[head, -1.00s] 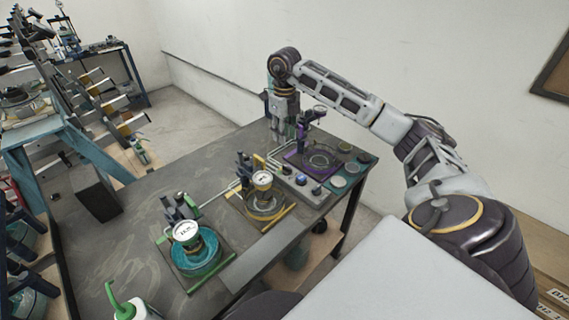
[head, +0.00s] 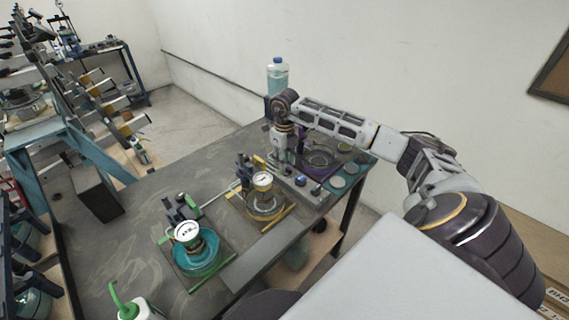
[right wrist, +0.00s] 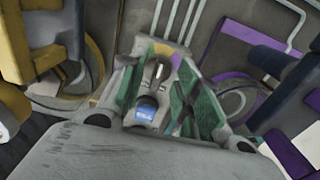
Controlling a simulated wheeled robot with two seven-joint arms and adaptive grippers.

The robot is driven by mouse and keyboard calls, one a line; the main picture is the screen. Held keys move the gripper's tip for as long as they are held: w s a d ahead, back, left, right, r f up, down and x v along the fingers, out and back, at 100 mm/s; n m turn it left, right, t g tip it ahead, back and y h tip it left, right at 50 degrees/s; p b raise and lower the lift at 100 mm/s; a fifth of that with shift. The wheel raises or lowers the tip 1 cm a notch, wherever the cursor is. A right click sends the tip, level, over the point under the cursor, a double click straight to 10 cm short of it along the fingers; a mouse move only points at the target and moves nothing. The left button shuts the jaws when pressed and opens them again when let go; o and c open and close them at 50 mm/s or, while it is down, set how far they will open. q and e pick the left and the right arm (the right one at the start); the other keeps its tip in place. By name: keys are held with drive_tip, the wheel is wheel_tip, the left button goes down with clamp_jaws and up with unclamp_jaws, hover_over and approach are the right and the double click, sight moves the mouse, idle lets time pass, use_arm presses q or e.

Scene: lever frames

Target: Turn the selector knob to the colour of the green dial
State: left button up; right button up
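The green dial (head: 187,232) is a white round gauge over a teal bowl on a green-edged plate at the front left of the table. The selector knob (right wrist: 158,72) shows in the right wrist view as a dark knob with a light pointer, on a plate with yellow, purple and green patches. My right gripper (head: 277,160) points down over the back end of the grey control box (head: 312,190). In the right wrist view its green-padded fingers (right wrist: 160,98) are apart, on either side of the knob; contact cannot be told. My arm hides the knob in the head view. My left gripper is out of view.
A yellow-framed station with a gauge (head: 262,180) stands left of the box, and a purple-framed station (head: 320,160) behind it, partly hidden by my arm. A blue-capped bottle (head: 278,75) stands at the back. The table's left part (head: 130,215) is mostly clear.

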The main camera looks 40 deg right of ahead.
drive_tip(key=shift+f, duration=1.05)
clamp_jaws()
